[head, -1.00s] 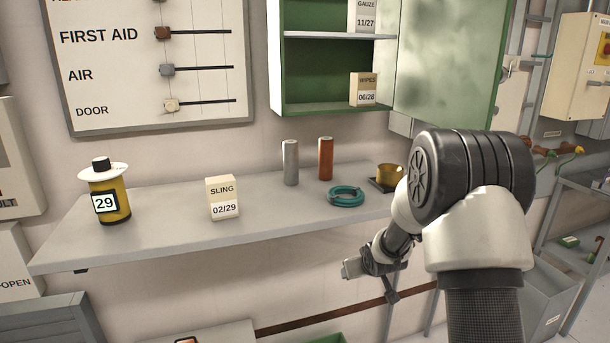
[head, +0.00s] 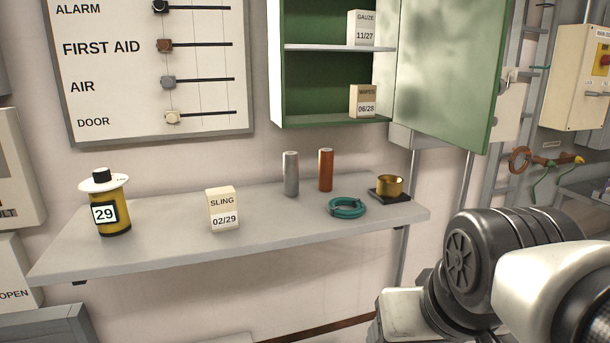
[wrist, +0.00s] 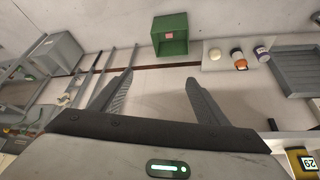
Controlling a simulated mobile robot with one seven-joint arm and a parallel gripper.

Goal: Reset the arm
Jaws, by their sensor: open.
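My gripper (wrist: 158,92) shows in the wrist view with its two fingers spread wide apart and nothing between them. Behind the fingers are a bare wall and a dark red stripe. In the head view my arm is folded at the lower right, and the gripper itself is out of that picture. The arm is apart from the shelf (head: 270,235).
The shelf holds a yellow canister (head: 112,218), a SLING box (head: 222,209), grey (head: 290,174) and orange (head: 326,171) cylinders, a teal ring (head: 347,208) and a brass cup (head: 390,186). A green cabinet (head: 450,75) hangs open above. The wrist view shows a green bin (wrist: 171,47).

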